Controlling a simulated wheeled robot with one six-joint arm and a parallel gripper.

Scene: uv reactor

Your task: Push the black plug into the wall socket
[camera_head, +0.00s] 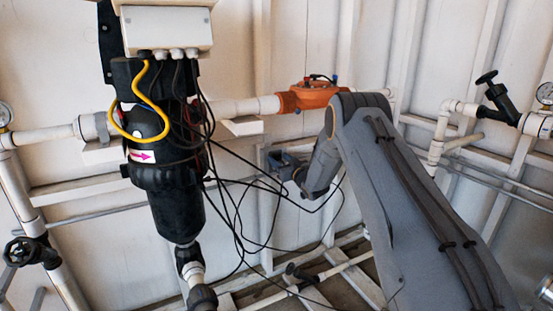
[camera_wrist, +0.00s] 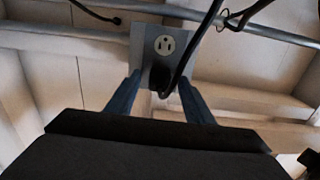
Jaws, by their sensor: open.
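The wall socket is a grey box (camera_wrist: 143,42) with a pale outlet face (camera_wrist: 165,45), upper middle in the wrist view. The black plug (camera_wrist: 160,77) is a dark shape just below that face. Its thick black cord rises to the upper right. I cannot tell whether the plug is seated or only in front of the box. My gripper (camera_wrist: 158,98) is open, its blue fingers on either side of the plug with gaps visible. In the head view, the grey socket box (camera_head: 284,162) is beside my wrist, which hides most of the gripper.
The black reactor (camera_head: 175,205) with yellow and black cables stands left of my arm. Loose black cables hang between it and the socket. An orange valve (camera_head: 312,95) sits on the pipe above. A metal pipe (camera_wrist: 60,28) runs along the wall behind the socket.

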